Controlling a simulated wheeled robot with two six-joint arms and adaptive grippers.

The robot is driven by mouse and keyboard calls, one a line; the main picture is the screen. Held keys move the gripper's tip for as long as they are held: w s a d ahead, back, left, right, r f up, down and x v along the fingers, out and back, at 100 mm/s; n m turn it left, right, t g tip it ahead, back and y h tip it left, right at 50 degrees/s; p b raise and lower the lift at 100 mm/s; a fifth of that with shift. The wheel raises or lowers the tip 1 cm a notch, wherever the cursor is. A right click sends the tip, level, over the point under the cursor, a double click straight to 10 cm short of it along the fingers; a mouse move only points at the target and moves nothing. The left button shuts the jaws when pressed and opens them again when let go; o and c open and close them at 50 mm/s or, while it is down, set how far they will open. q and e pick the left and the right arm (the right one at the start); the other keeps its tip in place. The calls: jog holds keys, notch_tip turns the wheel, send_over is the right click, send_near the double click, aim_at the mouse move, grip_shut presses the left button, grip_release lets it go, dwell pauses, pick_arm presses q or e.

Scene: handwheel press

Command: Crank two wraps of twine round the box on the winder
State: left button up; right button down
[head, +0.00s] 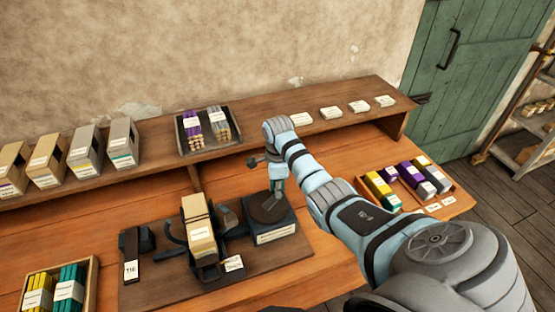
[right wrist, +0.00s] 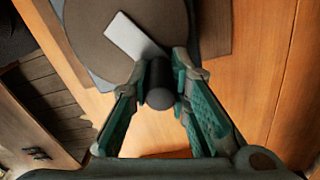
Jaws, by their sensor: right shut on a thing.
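The tan box (head: 202,240) stands upright in the dark holder of the winder (head: 207,272), with a pale label on its front. Dark lines cross the box near its top; I cannot tell how many wraps of twine they are. Right of it, a round dark crank disc (head: 268,207) sits on a dark block. My right gripper (head: 276,187) reaches down over the disc. In the right wrist view the fingers (right wrist: 160,82) are shut on the dark cylindrical crank knob (right wrist: 160,92), above the disc (right wrist: 95,45) with its pale strip. My left gripper is out of view.
A black part labelled TIE (head: 131,258) stands left of the box on the baseboard (head: 165,292). A crate of yellow and teal packs (head: 93,290) is at lower left. A tray of coloured packs (head: 448,198) lies right of my arm. A raised shelf (head: 260,133) runs behind.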

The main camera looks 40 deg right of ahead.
jog(key=c, duration=1.5)
grip_release()
jog(key=shift+r, duration=0.3)
notch_tip(320, 180, up, 7)
